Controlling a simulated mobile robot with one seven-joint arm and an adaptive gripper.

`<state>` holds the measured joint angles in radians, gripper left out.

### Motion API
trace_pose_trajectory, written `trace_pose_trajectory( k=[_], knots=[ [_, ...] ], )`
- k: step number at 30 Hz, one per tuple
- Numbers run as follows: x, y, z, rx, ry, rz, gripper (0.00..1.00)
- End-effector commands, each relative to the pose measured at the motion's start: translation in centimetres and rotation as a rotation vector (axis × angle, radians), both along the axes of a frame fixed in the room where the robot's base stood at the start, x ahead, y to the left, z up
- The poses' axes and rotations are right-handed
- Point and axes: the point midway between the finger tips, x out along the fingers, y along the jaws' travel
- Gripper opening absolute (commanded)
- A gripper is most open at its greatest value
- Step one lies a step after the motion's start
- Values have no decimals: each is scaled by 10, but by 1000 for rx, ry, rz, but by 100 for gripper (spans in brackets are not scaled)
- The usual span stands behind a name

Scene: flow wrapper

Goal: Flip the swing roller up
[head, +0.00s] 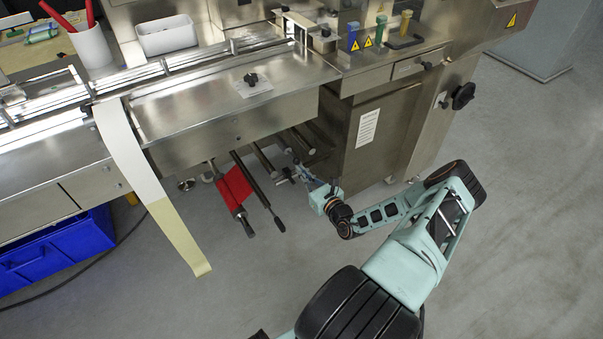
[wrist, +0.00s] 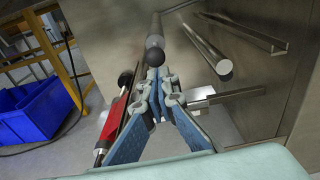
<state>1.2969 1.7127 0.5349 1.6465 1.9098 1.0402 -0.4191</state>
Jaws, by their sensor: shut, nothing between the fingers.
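Several rollers stick out below the machine's steel deck, and I cannot tell for sure which one is the swing roller. A long dark rod with a black grip (head: 279,224) lies beside the red roller (head: 235,188).
Bare steel rods (wrist: 207,50) jut from the machine's side on the right in the wrist view. A pale film strip (head: 150,185) hangs from the deck. A blue crate (head: 58,250) stands at left. The grey floor (head: 230,300) in front is clear.

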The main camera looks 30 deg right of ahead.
Motion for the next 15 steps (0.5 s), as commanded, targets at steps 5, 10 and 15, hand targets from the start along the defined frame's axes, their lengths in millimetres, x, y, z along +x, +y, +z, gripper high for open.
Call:
trace_pose_trajectory(
  k=[5, 10, 15],
  knots=[
    [1, 4, 37, 133, 2, 0, 0],
    [0, 5, 64, 277, 7, 0, 0],
    [1, 3, 85, 394, 11, -1, 0]
  ],
)
